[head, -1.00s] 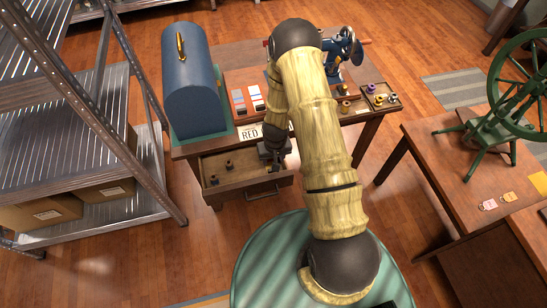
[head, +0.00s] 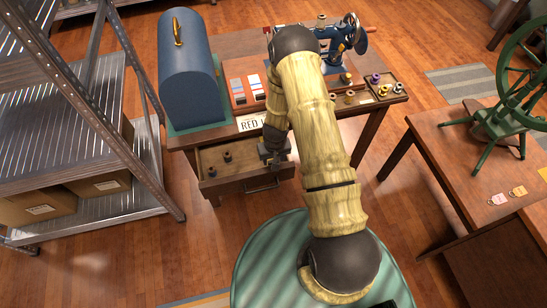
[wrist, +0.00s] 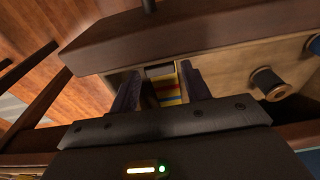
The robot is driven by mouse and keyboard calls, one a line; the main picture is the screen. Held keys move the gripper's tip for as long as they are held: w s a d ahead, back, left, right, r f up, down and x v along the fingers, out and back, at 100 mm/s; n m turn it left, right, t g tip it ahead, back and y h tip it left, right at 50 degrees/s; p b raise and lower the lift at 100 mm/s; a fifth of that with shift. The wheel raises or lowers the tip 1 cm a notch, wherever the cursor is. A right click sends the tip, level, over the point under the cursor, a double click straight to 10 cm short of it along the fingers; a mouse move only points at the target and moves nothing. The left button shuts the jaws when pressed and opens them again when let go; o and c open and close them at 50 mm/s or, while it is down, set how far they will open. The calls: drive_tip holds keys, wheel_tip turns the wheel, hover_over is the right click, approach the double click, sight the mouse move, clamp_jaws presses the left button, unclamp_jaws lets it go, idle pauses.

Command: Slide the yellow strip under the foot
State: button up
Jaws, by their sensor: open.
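The blue sewing machine (head: 343,36) stands at the back right of the wooden table in the head view, partly hidden by my arm. I cannot make out its foot. My gripper (head: 272,158) is over the right part of the open drawer (head: 228,184). In the wrist view my gripper (wrist: 161,88) is open, with its fingers pointing down into the drawer. Small coloured strips, with a yellow strip (wrist: 164,84) among them and red and teal bands, show between the fingers near the drawer's front wall. I cannot tell whether the fingers touch them.
Thread spools (wrist: 267,82) stand in the drawer beside my gripper. A blue domed case (head: 188,75) stands on the table's left, with colour cards (head: 247,90) beside it. A spool tray (head: 382,86) sits at the right edge. A metal shelf (head: 85,150) stands at left.

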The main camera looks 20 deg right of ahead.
drive_tip(key=shift+w+f+b, duration=0.15)
drive_tip(key=shift+f+b, duration=0.35)
drive_tip(key=shift+f, duration=0.5)
drive_tip(key=shift+c, duration=0.2)
drive_tip(key=c, duration=0.5)
drive_tip(key=shift+c, duration=0.2)
drive_tip(key=shift+r, duration=0.1)
drive_tip(key=shift+r+p, duration=1.3)
drive_tip(key=shift+r, duration=0.45)
